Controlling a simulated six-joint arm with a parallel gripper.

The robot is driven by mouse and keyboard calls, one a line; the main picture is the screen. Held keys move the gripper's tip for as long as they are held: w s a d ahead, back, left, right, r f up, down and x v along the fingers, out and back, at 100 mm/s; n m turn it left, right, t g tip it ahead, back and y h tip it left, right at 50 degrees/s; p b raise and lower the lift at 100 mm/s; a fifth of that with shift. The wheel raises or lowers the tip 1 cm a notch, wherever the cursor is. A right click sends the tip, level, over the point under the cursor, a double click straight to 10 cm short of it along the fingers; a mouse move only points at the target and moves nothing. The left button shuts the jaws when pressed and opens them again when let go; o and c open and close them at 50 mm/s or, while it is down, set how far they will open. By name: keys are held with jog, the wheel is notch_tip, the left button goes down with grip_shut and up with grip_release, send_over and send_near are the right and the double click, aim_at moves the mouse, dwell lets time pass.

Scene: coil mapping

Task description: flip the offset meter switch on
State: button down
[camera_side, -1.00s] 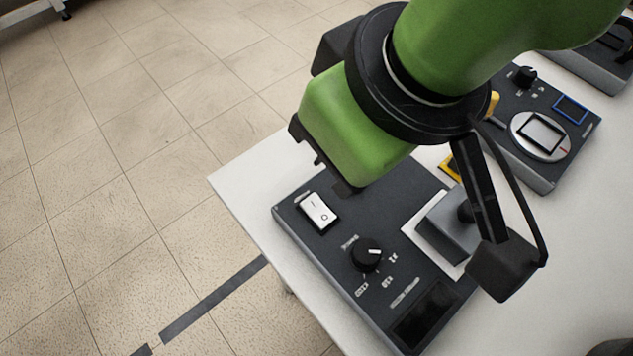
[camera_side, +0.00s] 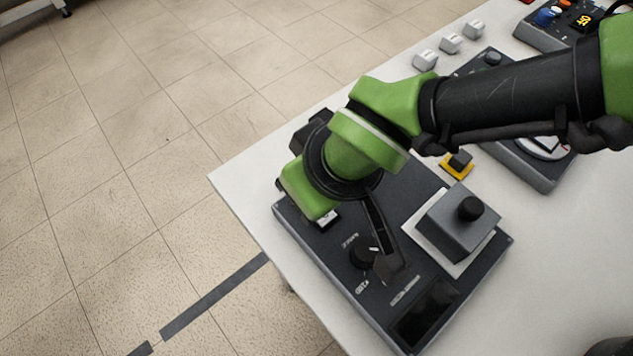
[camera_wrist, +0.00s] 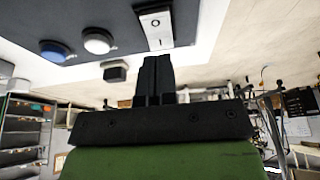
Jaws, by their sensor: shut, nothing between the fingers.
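The offset meter (camera_side: 335,288) is a dark box at the table's near left corner. Its white rocker switch (camera_side: 327,219) is mostly hidden under my green wrist in the side view. In the wrist view the rocker switch (camera_wrist: 155,30) shows a circle mark, just beyond the fingertips. I cannot tell which end is pressed. My gripper (camera_wrist: 156,60) is shut and empty, its black fingers pointing at the switch's near end. Whether they touch it is unclear. The fingers are hidden in the side view. The meter's display (camera_side: 428,312) is dark.
A black knob (camera_side: 363,253) and a grey block with a black knob (camera_side: 458,222) sit on the meter. Blue (camera_wrist: 54,50) and white (camera_wrist: 98,41) buttons lie left of the switch. A yellow-based switch (camera_side: 457,165) stands behind. Bare floor lies left.

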jog(key=shift+w+f, duration=0.1)
jog(key=shift+f, duration=0.6)
jog(key=shift+w+a+f, duration=0.1)
jog(key=shift+a+f, duration=0.1)
jog(key=shift+f, duration=0.1)
jog(key=shift+d, duration=0.1)
jog(key=shift+s+d+r, duration=0.1)
jog(key=shift+s+d, duration=0.4)
jog(key=shift+s, duration=0.1)
jog(key=shift+r, duration=0.15)
jog(key=shift+r, duration=0.4)
jog(key=v, duration=1.3)
